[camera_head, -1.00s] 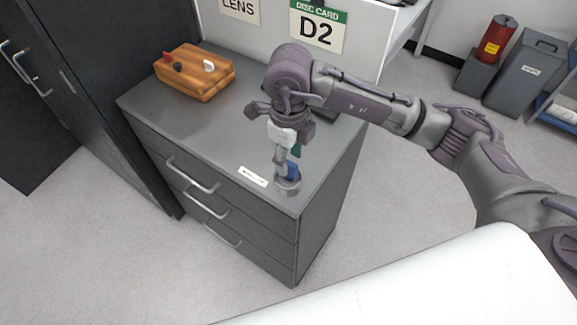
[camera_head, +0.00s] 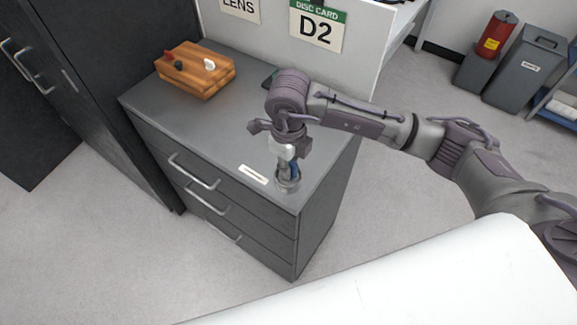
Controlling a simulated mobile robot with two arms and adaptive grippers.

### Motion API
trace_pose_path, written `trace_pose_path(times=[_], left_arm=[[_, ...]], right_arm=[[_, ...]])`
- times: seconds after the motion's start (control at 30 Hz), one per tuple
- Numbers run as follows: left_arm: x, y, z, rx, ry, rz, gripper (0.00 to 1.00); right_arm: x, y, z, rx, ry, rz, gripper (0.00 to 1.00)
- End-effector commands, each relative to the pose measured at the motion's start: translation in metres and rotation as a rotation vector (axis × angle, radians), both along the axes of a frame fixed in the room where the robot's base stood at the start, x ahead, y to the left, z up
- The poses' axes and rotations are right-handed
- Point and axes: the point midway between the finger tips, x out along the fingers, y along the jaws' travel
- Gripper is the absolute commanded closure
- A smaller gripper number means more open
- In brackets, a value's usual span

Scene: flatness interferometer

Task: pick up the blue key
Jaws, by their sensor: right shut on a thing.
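The blue key (camera_head: 294,168) shows as a small blue patch at the round metal holder (camera_head: 287,186) near the front right corner of the grey drawer cabinet. My right gripper (camera_head: 288,170) points down over the holder and is shut on the blue key. The fingers hide most of the key, and I cannot tell whether it still touches the holder. My left gripper is not in view.
A wooden block with knobs (camera_head: 196,70) stands at the cabinet's back left. A white label strip (camera_head: 253,174) lies left of the holder. A dark green-edged item (camera_head: 270,78) is partly hidden behind my wrist. A partition with a D2 sign (camera_head: 317,28) stands behind.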

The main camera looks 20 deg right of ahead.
Motion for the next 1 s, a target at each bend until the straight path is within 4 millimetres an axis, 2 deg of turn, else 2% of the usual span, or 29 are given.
trace_pose_path(times=[0.33, 0.47, 0.57, 0.8, 1.0], left_arm=[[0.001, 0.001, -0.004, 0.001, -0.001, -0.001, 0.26], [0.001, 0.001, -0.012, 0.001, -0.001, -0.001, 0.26], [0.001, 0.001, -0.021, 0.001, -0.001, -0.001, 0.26], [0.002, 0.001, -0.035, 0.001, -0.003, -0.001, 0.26], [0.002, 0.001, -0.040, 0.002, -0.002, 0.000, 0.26]], right_arm=[[0.001, 0.000, 0.007, 0.001, -0.002, 0.000, 1.00], [0.001, 0.000, 0.023, 0.001, -0.005, 0.001, 1.00], [0.001, 0.000, 0.041, 0.001, -0.008, 0.001, 1.00], [-0.057, -0.008, 0.072, 0.001, -0.006, 0.005, 1.00], [-0.094, -0.014, 0.096, -0.001, -0.005, 0.003, 1.00]])
